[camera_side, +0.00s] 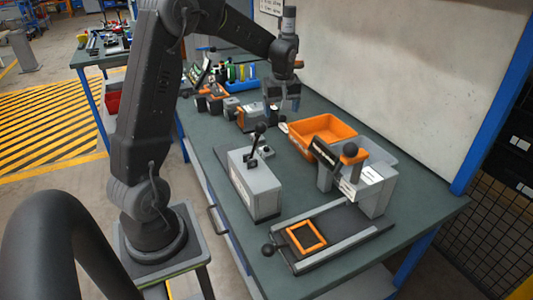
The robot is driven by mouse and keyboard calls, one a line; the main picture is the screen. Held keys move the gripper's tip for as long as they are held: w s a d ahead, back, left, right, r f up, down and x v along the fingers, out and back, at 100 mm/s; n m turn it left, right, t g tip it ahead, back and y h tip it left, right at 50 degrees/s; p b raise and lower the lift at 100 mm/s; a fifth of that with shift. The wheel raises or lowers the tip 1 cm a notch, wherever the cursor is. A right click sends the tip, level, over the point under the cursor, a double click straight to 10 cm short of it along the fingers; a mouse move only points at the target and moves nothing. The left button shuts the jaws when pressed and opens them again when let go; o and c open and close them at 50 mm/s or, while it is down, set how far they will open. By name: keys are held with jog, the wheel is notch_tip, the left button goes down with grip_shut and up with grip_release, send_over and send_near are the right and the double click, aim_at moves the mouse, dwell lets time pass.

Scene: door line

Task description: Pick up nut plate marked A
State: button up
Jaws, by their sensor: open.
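My gripper (283,104) hangs from my dark arm over the back half of the bench, fingers pointing down. It is open, and I see nothing held between its fingers. It is behind and left of an orange bin (343,126). I cannot make out a nut plate marked A; parts at this distance are too small to read, and the gripper and bin hide some of the bench.
A grey box with a black lever (254,187) stands in the bench's middle. Tools and bottles (240,74) crowd the back. A wall borders the right.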

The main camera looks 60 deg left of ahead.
jog(key=a+f+n+g, duration=0.1)
jog(key=a+f+n, duration=0.2)
jog(key=a+f, duration=0.4)
send_over(267, 147)
jog(key=f, duration=0.6)
jog(key=shift+w+d+f, duration=0.2)
jog(key=shift+d+f, duration=0.1)
jog(key=shift+f, duration=0.05)
jog(key=f, duration=0.5)
jog(key=shift+s+a+f, duration=0.15)
jog(key=shift+s+a, duration=0.05)
jog(key=shift+s, duration=0.15)
jog(key=shift+a+f, duration=0.1)
jog(key=shift+f, duration=0.5)
jog(key=shift+c, duration=0.3)
jog(key=shift+w+r, duration=0.1)
jog(key=shift+r, duration=0.05)
jog(key=c, duration=1.2)
